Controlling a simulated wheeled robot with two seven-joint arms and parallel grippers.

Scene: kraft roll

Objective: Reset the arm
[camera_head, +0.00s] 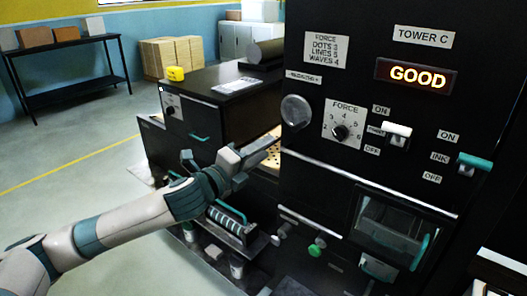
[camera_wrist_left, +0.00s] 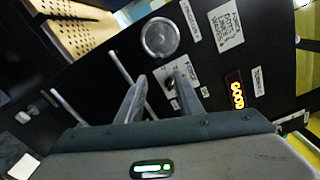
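My left arm reaches in from the left in the head view. Its gripper (camera_head: 268,150) is in front of the black machine (camera_head: 235,122), beside the perforated tan surface in the machine's opening. In the left wrist view the two fingers of this gripper (camera_wrist_left: 162,98) stand apart with nothing seen between them. Behind them are the force knob plate (camera_wrist_left: 182,74) and a round metal disc (camera_wrist_left: 160,38). I cannot tell whether the fingertips touch the machine. My right gripper does not show.
The tower panel has a lit GOOD display (camera_head: 416,75), a force knob (camera_head: 341,132), a white-handled switch (camera_head: 397,131) and a teal-handled ink switch (camera_head: 475,161). Open floor (camera_head: 75,160) lies at left.

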